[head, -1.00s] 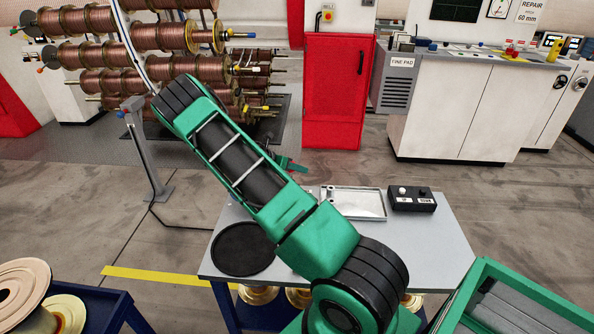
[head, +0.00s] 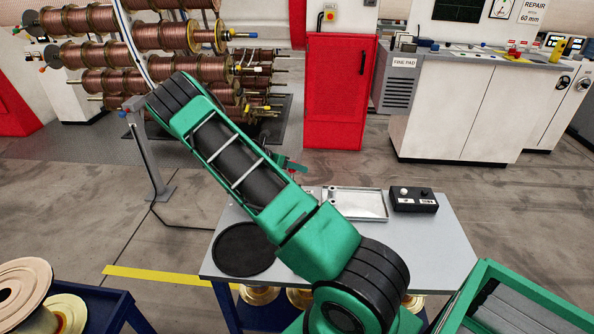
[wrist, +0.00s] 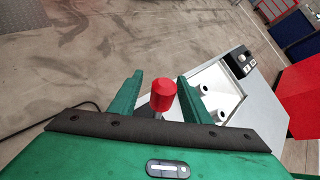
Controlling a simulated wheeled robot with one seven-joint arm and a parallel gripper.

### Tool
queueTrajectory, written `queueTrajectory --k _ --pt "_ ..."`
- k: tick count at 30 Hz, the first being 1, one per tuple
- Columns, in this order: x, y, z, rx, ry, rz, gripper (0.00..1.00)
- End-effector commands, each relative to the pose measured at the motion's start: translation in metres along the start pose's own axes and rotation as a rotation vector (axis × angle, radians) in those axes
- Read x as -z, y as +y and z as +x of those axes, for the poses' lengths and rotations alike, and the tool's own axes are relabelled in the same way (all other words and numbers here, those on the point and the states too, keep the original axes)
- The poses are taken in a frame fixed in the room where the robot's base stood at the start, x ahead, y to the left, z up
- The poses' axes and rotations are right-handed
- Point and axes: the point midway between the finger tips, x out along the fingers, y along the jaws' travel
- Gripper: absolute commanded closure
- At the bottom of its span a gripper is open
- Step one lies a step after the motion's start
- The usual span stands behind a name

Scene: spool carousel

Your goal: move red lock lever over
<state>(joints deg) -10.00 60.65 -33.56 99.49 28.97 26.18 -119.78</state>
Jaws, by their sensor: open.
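In the wrist view the red lock lever shows as a red knob (wrist: 163,95) on a short pale stem, in the middle of the picture. My gripper (wrist: 157,84) is open, with one green finger on each side of the knob. The knob lies between the fingers in the picture, with visible gaps on both sides; its depth between them is hard to judge. The lever's foot is hidden behind the gripper body. In the head view my arm covers most of the gripper, and only a green part of it (head: 295,168) shows past the forearm.
A grey table (head: 440,245) carries a metal tray (head: 362,203), a black button box (head: 414,201) and a black round pad (head: 243,250). A rack of copper spools (head: 140,45) stands behind at left. A red cabinet (head: 340,95) stands beyond the table.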

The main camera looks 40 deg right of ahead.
Motion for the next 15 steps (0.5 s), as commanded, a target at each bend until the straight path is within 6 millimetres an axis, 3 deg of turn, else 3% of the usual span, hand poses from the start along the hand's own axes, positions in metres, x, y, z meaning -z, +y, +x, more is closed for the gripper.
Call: queueTrajectory --k 9,15 --pt "0.000 0.002 -0.060 -0.004 -0.001 0.000 0.57" --pt "0.000 0.002 -0.081 -0.003 -0.001 0.000 0.57"
